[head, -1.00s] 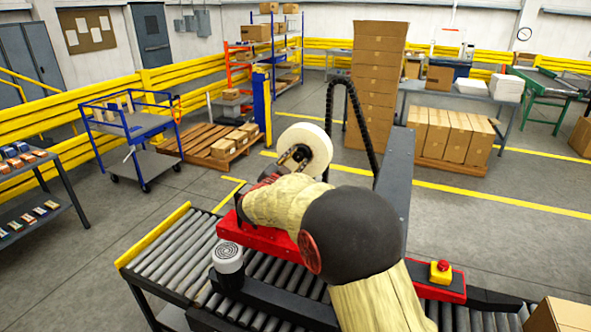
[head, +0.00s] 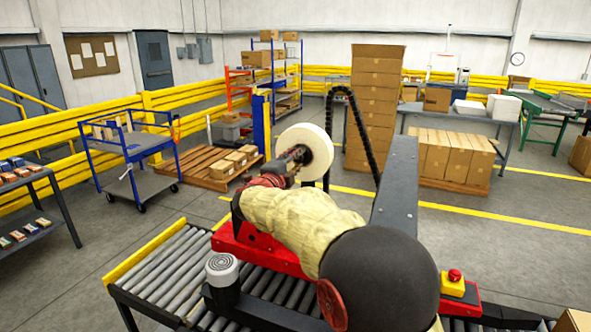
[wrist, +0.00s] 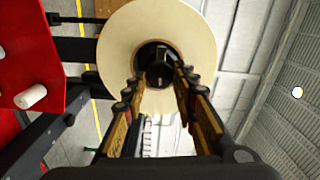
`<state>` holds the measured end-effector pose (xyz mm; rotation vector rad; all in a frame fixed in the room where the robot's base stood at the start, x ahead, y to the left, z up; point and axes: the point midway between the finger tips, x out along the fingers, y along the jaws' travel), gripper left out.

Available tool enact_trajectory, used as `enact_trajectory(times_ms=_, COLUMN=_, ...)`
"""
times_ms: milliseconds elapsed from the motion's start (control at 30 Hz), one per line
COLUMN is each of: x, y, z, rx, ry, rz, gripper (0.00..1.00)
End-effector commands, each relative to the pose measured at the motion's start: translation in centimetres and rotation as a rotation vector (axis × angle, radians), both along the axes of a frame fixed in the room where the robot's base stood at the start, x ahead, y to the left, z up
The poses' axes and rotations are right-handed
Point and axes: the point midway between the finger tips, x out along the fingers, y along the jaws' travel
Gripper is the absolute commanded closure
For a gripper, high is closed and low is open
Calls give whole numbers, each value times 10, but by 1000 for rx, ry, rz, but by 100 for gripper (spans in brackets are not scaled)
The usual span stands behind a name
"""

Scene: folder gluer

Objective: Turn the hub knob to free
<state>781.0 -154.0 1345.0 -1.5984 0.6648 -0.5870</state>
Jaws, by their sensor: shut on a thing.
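The hub knob (wrist: 159,73) is a dark piece at the centre of the cream tape roll (wrist: 122,35) in the wrist view. My gripper (wrist: 160,85) reaches in front of the roll's core, with its two fingers on either side of the knob, shut on it. In the head view the tape roll (head: 318,150) stands upright on the machine, and my gripper (head: 299,155) meets its hub from the left. My arm hides part of the machine, and the knob's marking cannot be read.
A roller conveyor (head: 160,268) runs beneath the red machine frame (head: 262,252). A dark upright column (head: 398,185) stands right of the roll, with a black cable chain (head: 360,125) beside it. A red stop button (head: 454,276) sits at the right.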

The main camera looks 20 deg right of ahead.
Motion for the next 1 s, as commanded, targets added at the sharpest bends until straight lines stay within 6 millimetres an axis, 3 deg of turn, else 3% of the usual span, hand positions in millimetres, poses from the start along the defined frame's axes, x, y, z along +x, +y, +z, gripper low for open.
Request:
enact_trajectory(times_ms=833, x=0, y=0, z=-1, rx=101, ry=-100, rz=-1, gripper=98)
enact_trajectory(times_ms=867, x=0, y=0, z=-1, rx=101, ry=-100, rz=-1, gripper=72)
enact_trajectory(times_ms=1000, x=0, y=0, z=-1, rx=100, ry=-99, rz=-1, gripper=64)
